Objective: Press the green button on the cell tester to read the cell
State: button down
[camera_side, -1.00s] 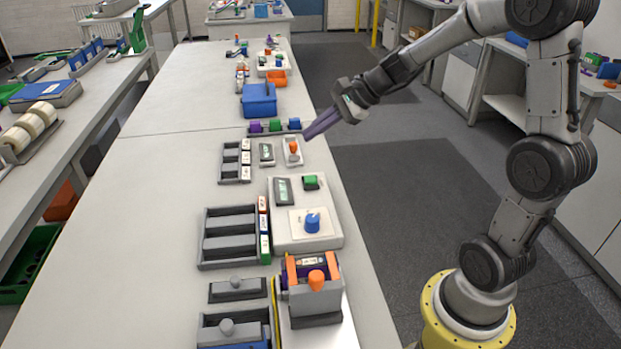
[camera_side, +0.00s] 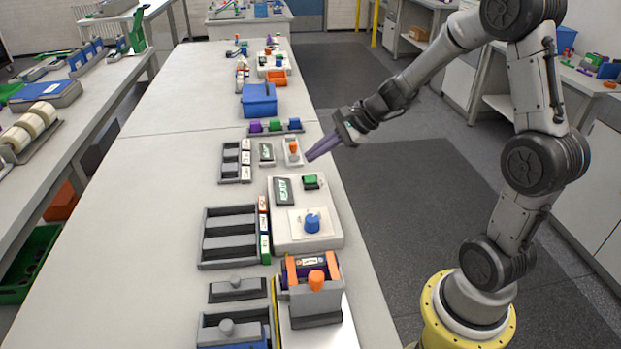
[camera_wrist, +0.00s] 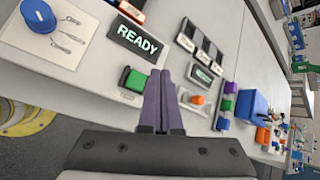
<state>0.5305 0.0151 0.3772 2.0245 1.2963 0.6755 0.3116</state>
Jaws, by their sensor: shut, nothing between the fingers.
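The tester is a light grey box (camera_side: 286,236) on the bench with a square green button (camera_side: 310,181), a dark display (camera_side: 284,191) and a blue knob (camera_side: 312,222). In the wrist view the display (camera_wrist: 134,38) reads READY and the green button (camera_wrist: 133,81) is just left of my fingertips. My gripper (camera_side: 309,158) has its purple fingers shut and empty, pointing down-left at the bench's right side. The fingertips are a short way beyond the green button and apart from it. Their exact height above the bench is hard to tell.
A small orange button (camera_side: 293,147) on a white plate is close to my fingertips on the far side. A small display (camera_side: 266,153) and a cell rack (camera_side: 230,162) stand left of it. An orange-clamped fixture (camera_side: 316,285) is at the near end.

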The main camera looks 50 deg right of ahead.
aim_at(316, 178)
jog(key=shift+f, duration=1.65)
jog(key=shift+f, duration=0.1)
dwell(0.8)
jog(key=shift+f, duration=0.3)
jog(key=shift+f, duration=0.55)
dwell(0.9)
jog(key=shift+r, duration=0.95)
jog(key=shift+r, duration=0.15)
jog(key=shift+r, duration=2.4)
jog(key=shift+a, duration=0.1)
